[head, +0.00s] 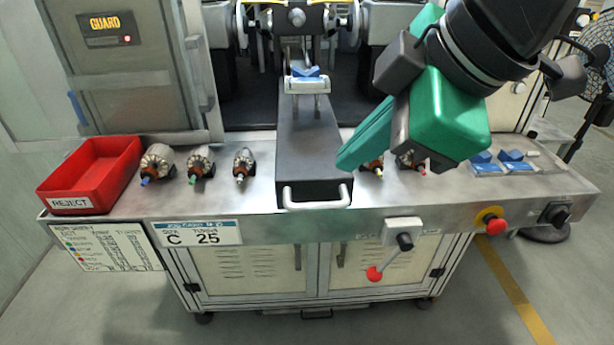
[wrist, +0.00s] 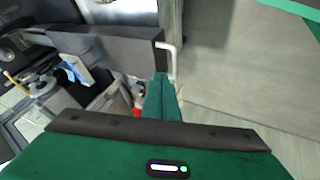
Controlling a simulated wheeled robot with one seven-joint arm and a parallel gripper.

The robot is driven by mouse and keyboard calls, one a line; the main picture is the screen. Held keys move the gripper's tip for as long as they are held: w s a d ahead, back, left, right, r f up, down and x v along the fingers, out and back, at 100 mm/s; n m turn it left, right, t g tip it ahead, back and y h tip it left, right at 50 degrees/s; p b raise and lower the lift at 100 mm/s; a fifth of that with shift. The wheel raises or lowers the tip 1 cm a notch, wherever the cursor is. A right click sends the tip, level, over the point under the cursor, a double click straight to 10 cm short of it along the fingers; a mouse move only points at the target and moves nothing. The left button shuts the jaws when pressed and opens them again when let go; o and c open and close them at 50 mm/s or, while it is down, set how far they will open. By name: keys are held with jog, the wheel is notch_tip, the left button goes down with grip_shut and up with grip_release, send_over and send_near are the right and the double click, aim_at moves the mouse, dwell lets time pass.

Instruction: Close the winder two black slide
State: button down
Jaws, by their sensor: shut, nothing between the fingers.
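The black slide (head: 312,140) runs from the winder down the middle of the bench to its front edge, pulled out. Its pale U-shaped handle (head: 316,200) is at the near end. In the wrist view the slide (wrist: 115,45) lies across the upper left, with the handle (wrist: 173,62) just beyond my fingertips. My green gripper (head: 345,165) is shut and empty, to the right of the slide's near end. The fingers also show in the wrist view (wrist: 160,82). Whether the fingers touch the handle cannot be told.
A red reject bin (head: 92,172) and several armatures (head: 201,162) stand left of the slide. Other armatures are partly hidden behind my gripper. A blue and white holder (head: 306,78) sits on the slide's far part. A red-knobbed lever (head: 375,273) hangs at the bench front.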

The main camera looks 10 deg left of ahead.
aim_at(306, 182)
jog(key=shift+n, duration=0.4)
jog(key=a+f, duration=0.2)
jog(key=w+a+f, duration=0.1)
jog(key=a+f, duration=0.1)
jog(key=w+a+f, duration=0.1)
jog(key=a+f, duration=0.1)
jog(key=f, duration=0.1)
jog(key=shift+w+a, duration=0.1)
jog(key=shift+w, duration=0.1)
